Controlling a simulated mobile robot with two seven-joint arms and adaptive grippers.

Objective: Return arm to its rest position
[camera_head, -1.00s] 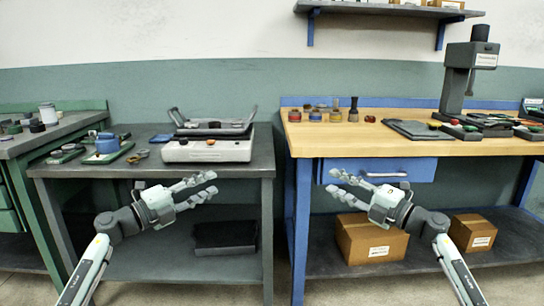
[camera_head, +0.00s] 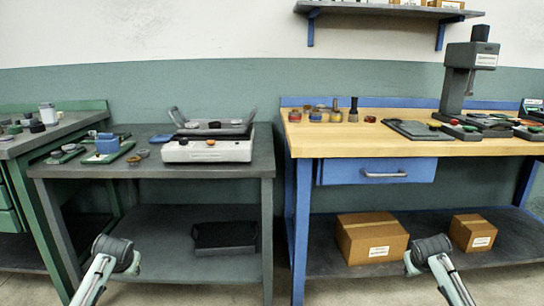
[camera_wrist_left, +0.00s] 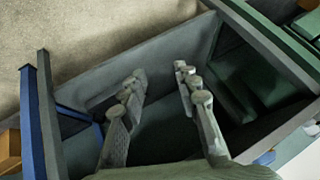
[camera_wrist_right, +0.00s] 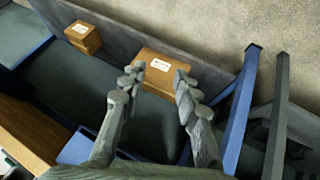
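My left gripper (camera_wrist_left: 160,74) shows in the left wrist view with its two fingers apart and nothing between them. Behind the fingers is the dark lower shelf of the grey table. My right gripper (camera_wrist_right: 160,72) shows in the right wrist view, also with fingers apart and empty. Behind it are the lower shelf of the wooden bench and a cardboard box (camera_wrist_right: 158,74). In the head view both arms are low at the bottom edge, in front of the tables, and only their links show. Neither gripper's fingers can be seen there.
The grey table (camera_head: 60,170) holds a white-grey machine (camera_head: 207,150) and a blue device on a green base (camera_head: 107,148). The wooden bench (camera_head: 350,142) carries rings, a dark plate and a press (camera_head: 468,75). A black tray (camera_head: 224,238) and boxes (camera_head: 371,238) sit on lower shelves.

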